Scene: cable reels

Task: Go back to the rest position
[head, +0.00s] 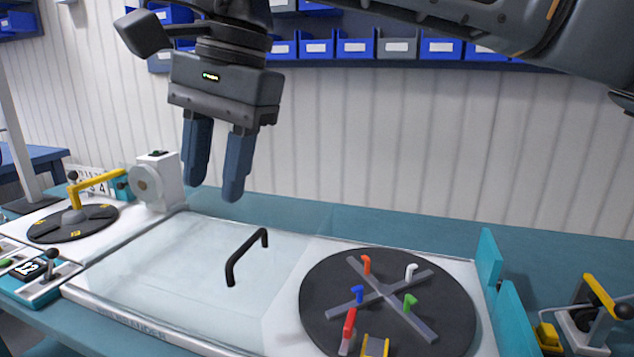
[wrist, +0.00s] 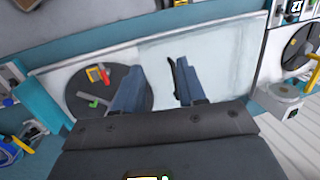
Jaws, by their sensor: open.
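My gripper (head: 212,190) hangs in the air above the bench in the head view, fingers pointing down and apart, with nothing between them. In the wrist view my gripper (wrist: 156,82) shows its two blue-grey fingers spread over the bench, also empty. Below it in the head view is a clear cover panel (head: 150,275) with a black handle (head: 246,257). The fingers are apart from the handle. In the wrist view the handle (wrist: 180,80) is partly hidden by a finger.
A dark turntable (head: 440,325) with coloured pegs is at the right. A smaller disc (head: 60,228) with a yellow crank (head: 95,184) is at the left, near a white reel unit (head: 158,182). Blue bins (head: 355,47) line the wall behind my arm. A teal flap (head: 510,310) stands upright.

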